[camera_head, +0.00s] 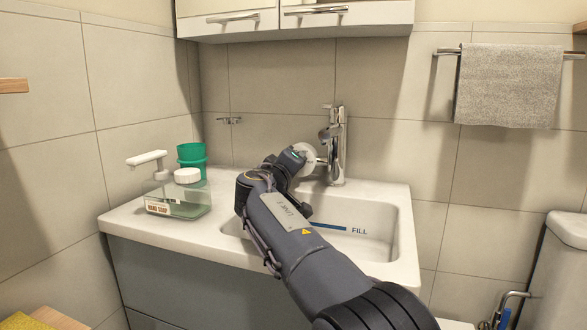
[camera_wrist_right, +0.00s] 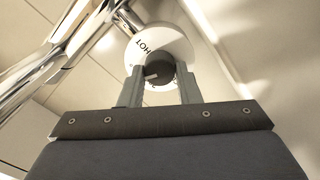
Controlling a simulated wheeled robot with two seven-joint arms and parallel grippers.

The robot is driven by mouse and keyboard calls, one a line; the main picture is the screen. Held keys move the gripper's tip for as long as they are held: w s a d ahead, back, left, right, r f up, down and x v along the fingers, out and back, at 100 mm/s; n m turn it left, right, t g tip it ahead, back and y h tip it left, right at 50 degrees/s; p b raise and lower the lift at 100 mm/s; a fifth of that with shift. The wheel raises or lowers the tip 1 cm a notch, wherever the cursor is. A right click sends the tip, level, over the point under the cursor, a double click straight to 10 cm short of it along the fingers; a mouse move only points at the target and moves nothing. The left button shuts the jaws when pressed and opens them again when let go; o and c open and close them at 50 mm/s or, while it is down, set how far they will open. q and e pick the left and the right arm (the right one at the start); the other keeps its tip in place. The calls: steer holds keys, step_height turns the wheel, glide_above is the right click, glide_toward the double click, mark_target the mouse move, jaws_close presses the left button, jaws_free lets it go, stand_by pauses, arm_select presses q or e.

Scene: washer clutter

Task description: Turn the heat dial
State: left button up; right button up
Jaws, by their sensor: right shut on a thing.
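The heat dial is a white disc (camera_wrist_right: 172,44) lettered "HOT" with a dark round knob (camera_wrist_right: 155,74) at its centre, in the right wrist view. My right gripper (camera_wrist_right: 161,72) is shut on the knob, with one grey finger on each side of it. In the head view the pale edge of the dial (camera_head: 307,151) shows beside the chrome faucet (camera_head: 337,150), just beyond my right wrist. My right arm hides most of the dial and the fingers there. My left gripper is not in view.
The white sink (camera_head: 378,222), marked "FILL", lies under my right arm. A soap dispenser (camera_head: 178,198) and a green cup (camera_head: 192,155) stand on the counter at left. A grey towel (camera_head: 508,86) hangs at right. White cabinets (camera_head: 290,20) are above.

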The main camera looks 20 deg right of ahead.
steer(key=shift+f, duration=0.1)
steer(key=o, duration=1)
steer(key=shift+a, duration=0.1)
steer(key=v, duration=0.7)
steer(key=shift+s+a, duration=0.15)
steer(key=shift+s, duration=0.2)
